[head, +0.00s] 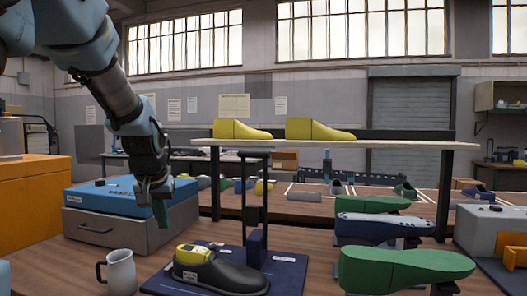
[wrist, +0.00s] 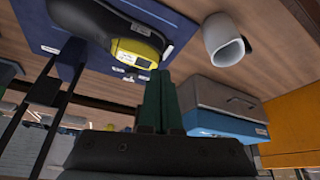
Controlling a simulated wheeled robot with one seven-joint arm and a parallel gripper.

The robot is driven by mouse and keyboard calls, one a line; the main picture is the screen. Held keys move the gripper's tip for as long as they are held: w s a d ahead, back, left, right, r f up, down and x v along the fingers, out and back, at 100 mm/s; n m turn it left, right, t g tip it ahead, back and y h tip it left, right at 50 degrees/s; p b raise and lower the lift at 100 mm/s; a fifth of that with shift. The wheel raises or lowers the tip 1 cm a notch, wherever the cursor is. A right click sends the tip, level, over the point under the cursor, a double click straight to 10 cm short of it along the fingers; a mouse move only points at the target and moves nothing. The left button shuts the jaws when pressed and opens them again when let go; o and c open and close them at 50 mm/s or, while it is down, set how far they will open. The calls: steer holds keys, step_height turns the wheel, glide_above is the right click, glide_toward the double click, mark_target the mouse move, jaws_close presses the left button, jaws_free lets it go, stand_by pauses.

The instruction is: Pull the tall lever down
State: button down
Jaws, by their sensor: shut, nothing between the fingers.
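A tall black lever-like frame with a crossbar on top (head: 253,155) stands upright on a dark blue base plate (head: 290,274). I cannot tell which of its uprights is the lever itself. In the wrist view, dark bars (wrist: 48,125) of it run along the left side. A black shoe with a yellow last (head: 194,254) lies on the plate in front of it; the yellow last also shows in the wrist view (wrist: 133,52). My gripper (head: 161,222) has green fingers, shut and empty, pointing down left of the frame and apart from it. The fingers also show in the wrist view (wrist: 157,103).
A white mug (head: 121,272) stands at front left. A grey case with a blue lid (head: 105,230) sits behind my gripper. Green and blue lasts (head: 400,267) stand to the right. A shelf (head: 380,143) with two yellow lasts spans the back.

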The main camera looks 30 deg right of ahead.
steer(key=d+r+m+t+h+b, duration=0.1)
steer(key=d+r+m+h, duration=0.3)
steer(key=d+r, duration=2)
steer(key=d+t+h, duration=0.1)
steer(key=d, duration=0.1)
steer(key=shift+d+t, duration=0.35)
steer(key=shift+t, duration=0.05)
steer(key=p+x, duration=0.3)
steer(key=x, duration=0.7)
steer(key=s+a, duration=0.2)
steer(key=s, duration=0.1)
steer(key=shift+a+f, duration=0.35)
steer(key=shift+f, duration=0.05)
steer(key=shift+f, duration=0.1)
